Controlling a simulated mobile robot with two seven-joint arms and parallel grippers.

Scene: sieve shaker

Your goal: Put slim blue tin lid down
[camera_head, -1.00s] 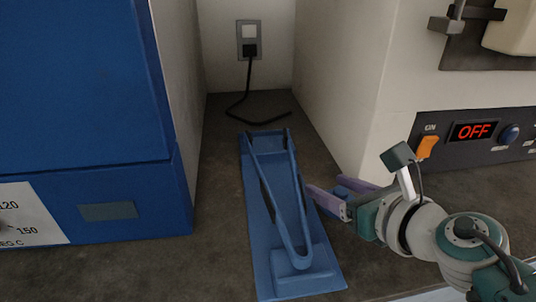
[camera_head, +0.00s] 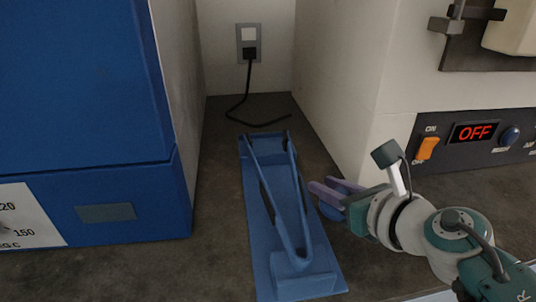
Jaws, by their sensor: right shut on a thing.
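My right gripper (camera_head: 326,189) has purple fingers and reaches in from the right, beside the right edge of the blue stand. It is shut on a slim blue tin lid (camera_head: 331,211), of which only a small blue part shows below the fingers. The rest of the lid is hidden by the fingers. I cannot tell whether the lid touches the counter or the stand. My left gripper is not in view.
A blue stand (camera_head: 321,271) with a V-shaped frame lies on the dark counter (camera_head: 216,190). A blue cabinet (camera_head: 110,110) stands left. A white machine (camera_head: 385,80) with an OFF display stands right. A black cable (camera_head: 240,112) lies behind.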

